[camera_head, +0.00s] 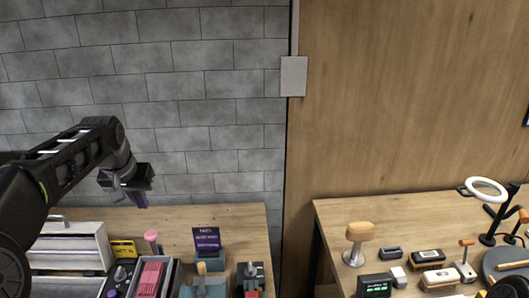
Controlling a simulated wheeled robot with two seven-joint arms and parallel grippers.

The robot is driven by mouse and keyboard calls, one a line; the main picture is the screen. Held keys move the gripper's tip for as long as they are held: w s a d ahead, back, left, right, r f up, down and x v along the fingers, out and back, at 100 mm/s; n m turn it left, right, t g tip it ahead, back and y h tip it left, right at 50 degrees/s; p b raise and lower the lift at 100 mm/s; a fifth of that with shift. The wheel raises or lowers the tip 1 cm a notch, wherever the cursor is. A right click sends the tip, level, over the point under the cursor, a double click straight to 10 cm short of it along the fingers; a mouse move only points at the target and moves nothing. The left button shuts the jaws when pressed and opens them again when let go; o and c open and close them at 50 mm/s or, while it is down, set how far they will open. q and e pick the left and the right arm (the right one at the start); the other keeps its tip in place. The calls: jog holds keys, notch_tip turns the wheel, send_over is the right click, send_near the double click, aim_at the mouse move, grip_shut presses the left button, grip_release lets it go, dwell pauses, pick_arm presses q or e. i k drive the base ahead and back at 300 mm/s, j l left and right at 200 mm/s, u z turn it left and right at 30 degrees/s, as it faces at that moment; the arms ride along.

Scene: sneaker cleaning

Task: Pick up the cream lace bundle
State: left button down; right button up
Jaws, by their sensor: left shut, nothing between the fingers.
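My left gripper (139,196) hangs above the left table, in front of the grey block wall. Its fingers point down, and it is shut and empty. It is apart from the things below it. I cannot make out a cream lace bundle in this view. My right gripper is not in view.
The left table (240,217) holds a white rack (70,245), a pink-filled tray (150,278), a purple sign (207,238) and small tools. The right table (335,212) holds brushes, small boxes and a ring lamp (486,189). A gap separates the tables.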

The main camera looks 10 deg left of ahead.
aim_at(148, 287)
jog(key=k+l, duration=0.1)
jog(key=l, duration=0.25)
jog(key=k+l, duration=0.1)
jog(key=l, duration=0.2)
jog(key=k+l, duration=0.15)
jog(key=l, duration=0.2)
jog(key=k+l, duration=0.1)
jog(key=l, duration=0.25)
